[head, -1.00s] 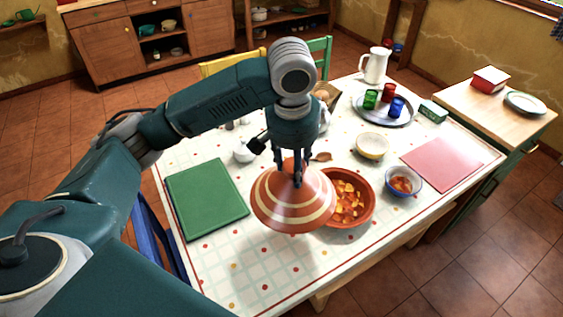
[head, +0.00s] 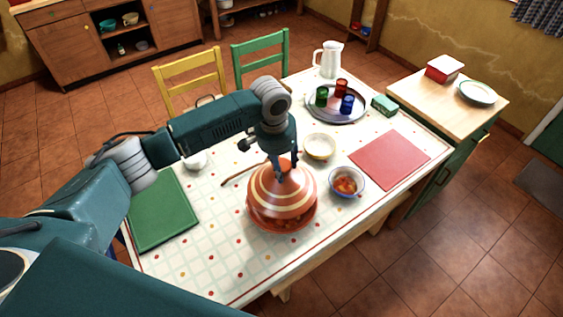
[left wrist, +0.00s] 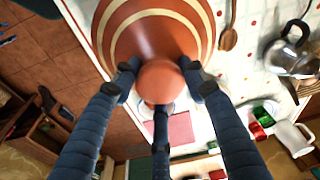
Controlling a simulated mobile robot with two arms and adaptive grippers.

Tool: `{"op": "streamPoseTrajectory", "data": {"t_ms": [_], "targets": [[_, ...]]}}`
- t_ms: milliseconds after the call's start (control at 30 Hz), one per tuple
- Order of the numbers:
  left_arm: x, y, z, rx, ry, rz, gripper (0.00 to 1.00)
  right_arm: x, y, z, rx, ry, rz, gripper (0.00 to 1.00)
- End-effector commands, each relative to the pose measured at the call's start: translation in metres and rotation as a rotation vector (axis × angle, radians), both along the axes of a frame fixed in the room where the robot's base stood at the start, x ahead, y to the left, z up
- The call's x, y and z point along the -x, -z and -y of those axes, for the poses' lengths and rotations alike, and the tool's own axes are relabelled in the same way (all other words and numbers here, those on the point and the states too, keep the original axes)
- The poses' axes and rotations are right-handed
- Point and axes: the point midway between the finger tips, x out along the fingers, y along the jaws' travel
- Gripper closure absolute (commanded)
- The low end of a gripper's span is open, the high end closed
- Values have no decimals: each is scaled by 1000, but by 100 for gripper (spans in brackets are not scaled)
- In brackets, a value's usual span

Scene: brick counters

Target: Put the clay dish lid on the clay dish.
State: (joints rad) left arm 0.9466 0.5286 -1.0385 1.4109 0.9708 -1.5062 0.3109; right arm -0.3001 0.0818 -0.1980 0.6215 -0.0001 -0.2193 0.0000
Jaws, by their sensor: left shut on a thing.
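The clay dish lid (head: 282,187) is a terracotta cone with cream rings. My left gripper (head: 281,165) is shut on its top knob; in the left wrist view the fingers close around the round knob (left wrist: 160,80). The lid hangs over the clay dish (head: 285,230), covering most of it in the head view. The dish's front rim and a little of the food inside show below the lid's edge. I cannot tell whether lid and dish touch. My right gripper is not in view.
A blue-rimmed bowl of food (head: 347,182) stands close to the right of the dish. A cream bowl (head: 319,147) is behind. A green board (head: 160,212) lies left, a pink mat (head: 389,160) right. A tray (head: 335,115) holds cups. The table front is clear.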

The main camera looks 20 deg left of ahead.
Motion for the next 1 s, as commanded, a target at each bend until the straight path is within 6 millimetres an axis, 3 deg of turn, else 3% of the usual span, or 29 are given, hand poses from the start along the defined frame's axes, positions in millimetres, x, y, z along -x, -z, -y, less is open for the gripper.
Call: {"op": "streamPoseTrajectory", "data": {"t_ms": [167, 467, 1000], "targets": [[-1, -2, 0, 2, -1, 4, 100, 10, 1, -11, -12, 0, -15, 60], [-1, -5, 1, -2, -3, 0, 100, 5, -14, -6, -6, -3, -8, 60], [-1, 40, 1, -1, -3, 1, 100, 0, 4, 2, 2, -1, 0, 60]]}}
